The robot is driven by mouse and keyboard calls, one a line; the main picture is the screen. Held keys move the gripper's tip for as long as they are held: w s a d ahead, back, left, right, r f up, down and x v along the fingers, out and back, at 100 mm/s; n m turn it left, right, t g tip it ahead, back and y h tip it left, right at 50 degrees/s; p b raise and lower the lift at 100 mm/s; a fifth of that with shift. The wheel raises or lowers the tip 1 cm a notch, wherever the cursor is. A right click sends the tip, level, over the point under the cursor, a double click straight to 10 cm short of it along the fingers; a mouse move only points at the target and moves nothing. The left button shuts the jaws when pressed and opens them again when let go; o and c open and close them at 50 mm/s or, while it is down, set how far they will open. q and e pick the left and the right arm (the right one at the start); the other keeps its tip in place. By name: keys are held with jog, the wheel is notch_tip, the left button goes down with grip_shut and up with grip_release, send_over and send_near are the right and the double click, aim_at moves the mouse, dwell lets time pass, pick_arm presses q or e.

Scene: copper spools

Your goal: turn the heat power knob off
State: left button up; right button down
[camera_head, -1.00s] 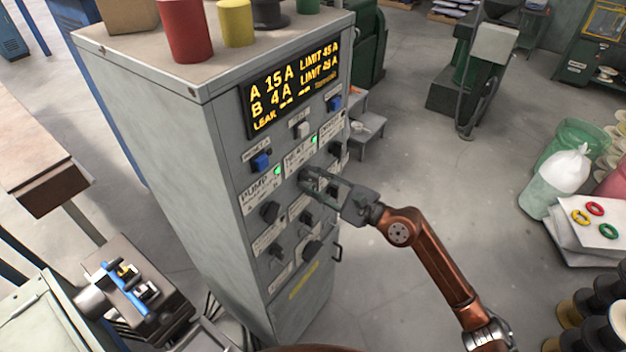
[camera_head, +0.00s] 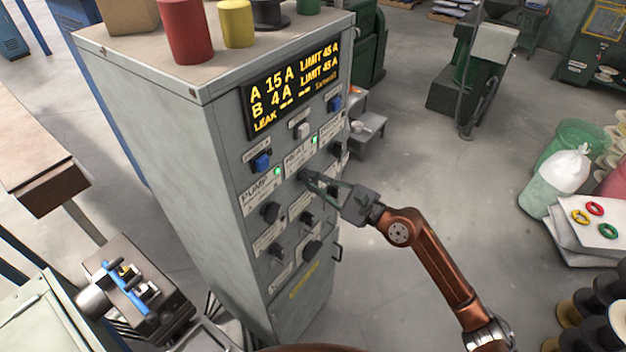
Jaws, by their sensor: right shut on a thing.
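The heat power knob (camera_head: 303,175) is a small dark knob below the HEAT label (camera_head: 296,158) on the front of a grey control cabinet (camera_head: 170,150). My right gripper (camera_head: 308,178) reaches in from the right and is shut on this knob. Its fingers cover part of the knob, so the knob's exact angle is hard to read. A green light (camera_head: 314,140) beside the HEAT label is lit.
Other dark knobs sit close by, such as the one under PUMP (camera_head: 270,212). A lit display (camera_head: 292,88) is above, with a blue switch (camera_head: 261,162) below it. Red (camera_head: 187,30) and yellow (camera_head: 236,22) spools stand on the cabinet top.

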jog(key=m+p, duration=0.3)
jog(key=m, duration=0.2)
jog(key=shift+r, duration=0.1)
jog(key=shift+m+p, duration=1.15)
jog(key=shift+m, duration=0.45)
jog(key=c, duration=2)
grip_release()
jog(key=shift+d, duration=0.1)
jog(key=v, duration=1.2)
